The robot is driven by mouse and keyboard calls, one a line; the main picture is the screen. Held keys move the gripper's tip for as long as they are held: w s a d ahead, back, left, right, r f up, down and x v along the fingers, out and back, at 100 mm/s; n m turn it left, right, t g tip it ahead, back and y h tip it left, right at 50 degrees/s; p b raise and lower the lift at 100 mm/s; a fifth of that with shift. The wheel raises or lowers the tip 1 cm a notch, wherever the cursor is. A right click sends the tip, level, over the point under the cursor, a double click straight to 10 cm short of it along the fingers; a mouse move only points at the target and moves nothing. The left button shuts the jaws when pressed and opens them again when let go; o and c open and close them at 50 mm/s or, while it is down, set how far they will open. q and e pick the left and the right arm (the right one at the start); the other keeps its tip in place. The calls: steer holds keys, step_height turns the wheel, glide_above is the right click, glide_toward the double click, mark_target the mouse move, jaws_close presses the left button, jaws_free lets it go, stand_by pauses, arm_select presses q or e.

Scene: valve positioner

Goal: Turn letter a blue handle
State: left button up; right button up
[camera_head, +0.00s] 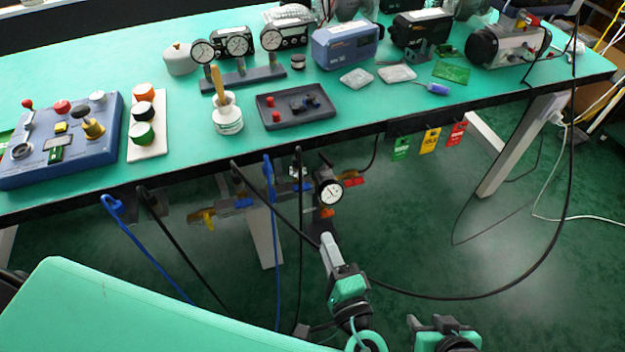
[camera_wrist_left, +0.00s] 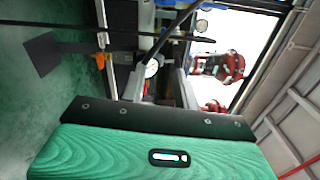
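Below the table edge hangs a valve assembly with a round gauge (camera_head: 330,191). A blue handle (camera_head: 243,203) sits on its left part, and another blue handle (camera_head: 301,187) is near its middle. No letter is readable on them. My left gripper (camera_head: 329,242) is below the gauge, apart from the handles. In the left wrist view its grey fingers (camera_wrist_left: 159,88) stand apart, with the gauge (camera_wrist_left: 152,67) seen beyond and between them. My right gripper (camera_head: 440,322) is low at the bottom edge, touching no handle; its finger opening is unclear.
A yellow handle (camera_head: 207,218) and a red handle (camera_head: 353,180) are on the same assembly. Blue and black hoses hang around it, and a long black cable (camera_head: 470,296) loops at right. The green table (camera_head: 330,130) overhangs, holding gauges and boxes.

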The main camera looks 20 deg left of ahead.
mark_target(303, 190)
arm_select(q)
steer(key=x, duration=1.3)
steer(key=shift+w+a+r+b, duration=0.15)
steer(key=shift+w+a+b, duration=0.05)
steer(key=shift+a+b, duration=0.2)
steer(key=shift+c, duration=0.4)
jaws_close()
